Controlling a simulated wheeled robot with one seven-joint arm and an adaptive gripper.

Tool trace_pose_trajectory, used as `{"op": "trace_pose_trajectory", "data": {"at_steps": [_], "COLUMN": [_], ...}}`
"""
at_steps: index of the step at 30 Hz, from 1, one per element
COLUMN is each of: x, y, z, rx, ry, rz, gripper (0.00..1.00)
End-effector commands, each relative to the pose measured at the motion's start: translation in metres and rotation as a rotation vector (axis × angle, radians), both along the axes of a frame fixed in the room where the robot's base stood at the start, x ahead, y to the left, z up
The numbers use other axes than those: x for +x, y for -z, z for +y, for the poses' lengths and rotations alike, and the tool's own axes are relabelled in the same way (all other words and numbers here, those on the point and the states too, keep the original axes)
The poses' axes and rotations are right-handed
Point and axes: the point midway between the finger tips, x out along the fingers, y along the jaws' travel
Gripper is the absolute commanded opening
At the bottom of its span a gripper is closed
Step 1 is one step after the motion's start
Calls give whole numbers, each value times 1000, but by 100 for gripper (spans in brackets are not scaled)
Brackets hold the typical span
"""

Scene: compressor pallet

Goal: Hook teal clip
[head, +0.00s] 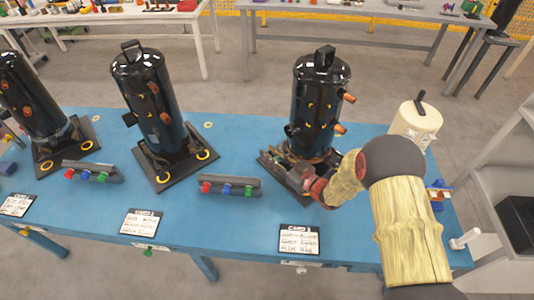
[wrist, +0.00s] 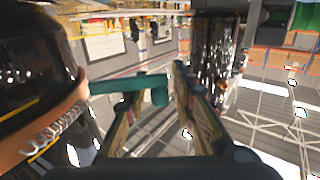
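A teal clip (wrist: 125,84) shows in the wrist view as a bar with a short round stub. It runs from beside the black compressor at the left to between my fingers. My gripper (wrist: 158,88) is open, with a gap between its fingertips; the stub lies in that gap. I cannot tell whether a finger touches the clip. In the head view my gripper (head: 316,191) is low at the foot of the right black compressor (head: 316,105), by its dark base plate. My arm and gripper hide the clip there.
Two more black compressors (head: 150,100) (head: 28,95) stand left on the blue table (head: 225,150). Racks with coloured knobs (head: 229,187) (head: 92,173) lie in front. A cream canister (head: 414,125) stands behind my arm. Label cards (head: 300,239) line the front edge.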

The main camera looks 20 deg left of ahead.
Motion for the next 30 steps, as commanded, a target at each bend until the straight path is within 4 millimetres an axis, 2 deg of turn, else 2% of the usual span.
{"op": "trace_pose_trajectory", "data": {"at_steps": [6,14,27,30], "x": [6,6,6,7], "y": [0,0,0,0], "z": [14,15,15,15], "rx": [0,0,0,0], "ry": [-1,0,0,0], "rz": [-1,0,0,0], "gripper": [26,26,0,0]}}
